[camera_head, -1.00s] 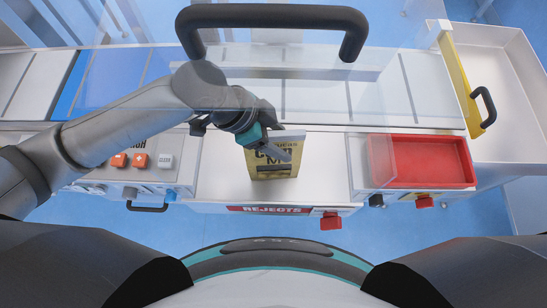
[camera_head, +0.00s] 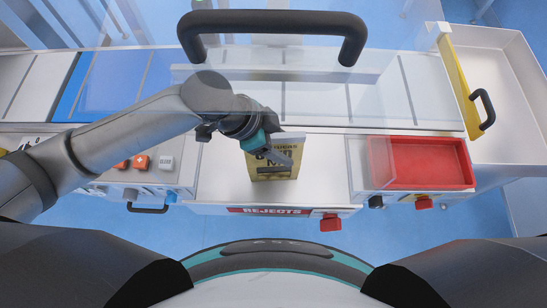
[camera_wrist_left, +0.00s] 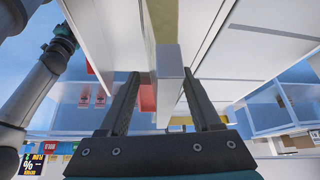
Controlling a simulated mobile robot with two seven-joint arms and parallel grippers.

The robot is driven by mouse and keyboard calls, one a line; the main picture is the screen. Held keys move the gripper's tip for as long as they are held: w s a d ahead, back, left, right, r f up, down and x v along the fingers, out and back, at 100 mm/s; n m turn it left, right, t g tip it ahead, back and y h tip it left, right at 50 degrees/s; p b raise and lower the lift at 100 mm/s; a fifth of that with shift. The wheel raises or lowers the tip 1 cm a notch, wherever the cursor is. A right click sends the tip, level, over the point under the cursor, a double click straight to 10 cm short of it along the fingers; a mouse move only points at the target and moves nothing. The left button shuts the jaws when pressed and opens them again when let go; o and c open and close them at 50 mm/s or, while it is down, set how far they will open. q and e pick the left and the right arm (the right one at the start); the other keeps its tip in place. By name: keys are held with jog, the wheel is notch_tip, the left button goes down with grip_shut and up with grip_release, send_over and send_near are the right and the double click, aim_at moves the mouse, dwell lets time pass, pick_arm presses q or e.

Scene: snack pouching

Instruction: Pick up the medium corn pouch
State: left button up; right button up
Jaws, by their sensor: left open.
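A yellow corn pouch (camera_head: 262,172) with dark lettering stands upright on the pale surface above the REJECTS label in the head view. My left gripper (camera_head: 281,155) is at the pouch's upper part, and its fingers hide some of the lettering. In the left wrist view, the two dark fingers of my left gripper (camera_wrist_left: 160,75) are spread apart. My right gripper is not in view.
A red tray (camera_head: 470,184) sits to the right. A clear cover with a black handle (camera_head: 272,18) spans the area behind the pouch. A button panel (camera_head: 184,158) is on the left, and a red knob (camera_head: 330,222) is at the front edge. A white bin (camera_head: 525,75) stands at far right.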

pick_arm(q)
grip_shut()
dwell(0.5)
dwell(0.9)
